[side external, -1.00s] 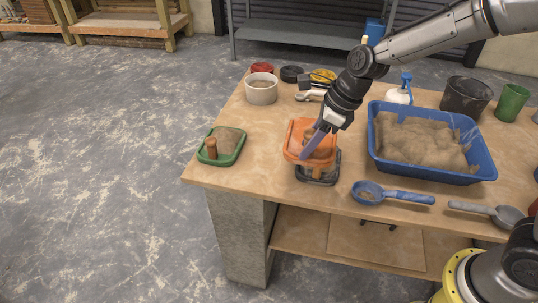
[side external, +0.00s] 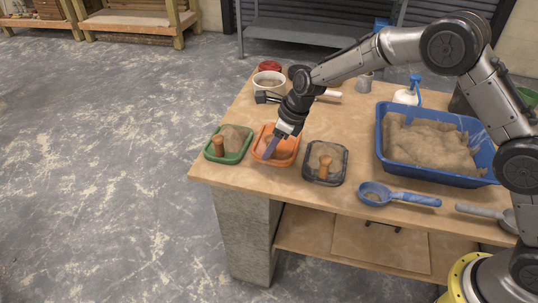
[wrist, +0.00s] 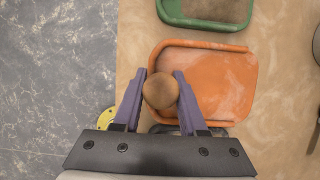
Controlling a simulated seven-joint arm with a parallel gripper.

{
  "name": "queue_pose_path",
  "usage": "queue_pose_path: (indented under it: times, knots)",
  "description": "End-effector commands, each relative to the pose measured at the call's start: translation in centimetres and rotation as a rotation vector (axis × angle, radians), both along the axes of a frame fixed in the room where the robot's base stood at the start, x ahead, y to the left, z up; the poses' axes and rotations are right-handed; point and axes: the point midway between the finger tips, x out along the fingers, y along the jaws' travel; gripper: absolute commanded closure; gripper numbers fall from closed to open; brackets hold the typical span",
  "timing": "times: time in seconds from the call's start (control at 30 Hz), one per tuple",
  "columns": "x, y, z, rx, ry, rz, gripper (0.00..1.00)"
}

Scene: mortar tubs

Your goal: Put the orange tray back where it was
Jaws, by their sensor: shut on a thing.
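The orange tray (side external: 286,155) sits between the green tray (side external: 240,153) and the black tray (side external: 311,174) on the wooden bench. I cannot tell whether it touches the bench or hangs just above it. In the wrist view the orange tray (wrist: 222,80) looks bare inside apart from a little dust. My gripper (side external: 269,150) is shut on the tray's round wooden knob; in the wrist view the knob (wrist: 160,91) sits between the two purple fingers.
A blue tub (side external: 483,176) of sandy mortar stands at the right, with a blue scoop (side external: 402,198) in front of it. A white bucket (side external: 268,81) stands behind the trays. The bench's left edge is close to the green tray.

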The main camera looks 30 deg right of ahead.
Motion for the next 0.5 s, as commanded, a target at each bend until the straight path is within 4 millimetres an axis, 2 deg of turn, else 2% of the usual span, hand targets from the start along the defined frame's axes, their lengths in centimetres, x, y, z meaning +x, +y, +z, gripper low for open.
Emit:
queue_pose_path:
  times: [0.17, 0.33, 0.5]
  knots:
    - [0.8, 0.3, -0.9, 0.000, -0.002, 0.001, 1.00]
    - [0.6, 0.2, -3.3, 0.001, 0.000, -0.001, 1.00]
    - [0.7, 0.2, -3.7, 0.000, -0.004, 0.001, 1.00]
